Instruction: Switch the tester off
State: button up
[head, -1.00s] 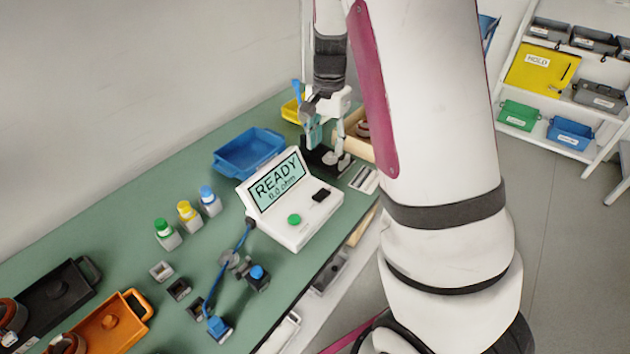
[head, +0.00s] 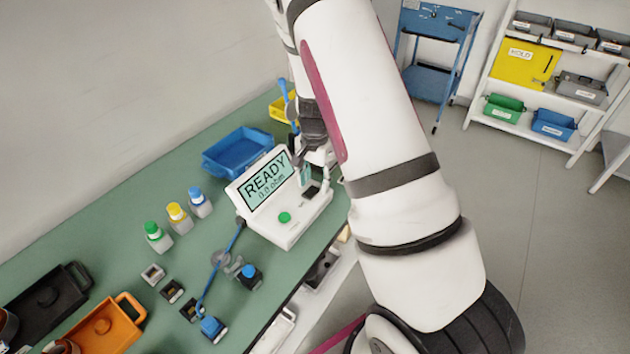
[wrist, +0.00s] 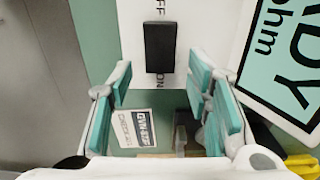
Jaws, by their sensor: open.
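The tester (head: 290,225) is a white box on the green bench, with a tilted screen (head: 266,184) reading READY 0.0 ohm. A green round button (head: 284,217) is on its top face. A black rocker switch (head: 311,192) is to the right of the button. In the wrist view the switch (wrist: 160,47) lies between the labels OFF and ON. My gripper (wrist: 160,85) is open, its teal-padded fingers on either side of and below the switch in the picture. I cannot tell whether it touches. In the head view my gripper (head: 317,172) is partly hidden by my arm.
A blue tray (head: 238,152) stands behind the tester. Bottles with green, yellow and blue caps (head: 178,218) stand to its left. A blue-ended cable (head: 212,327) lies in front. Black (head: 45,303) and orange (head: 103,327) trays are at the left. Shelves (head: 560,140) stand far right.

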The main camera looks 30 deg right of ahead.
jog(key=shift+f, duration=0.2)
grip_shut()
jog(key=shift+s+a+r+h+p, duration=0.15)
jog(key=shift+a+h+p, duration=0.15)
jog(key=shift+h+p, duration=0.2)
jog(key=shift+a+t+h+p, duration=0.1)
jog(key=shift+t+h+p, duration=0.4)
jog(key=shift+h, duration=0.3)
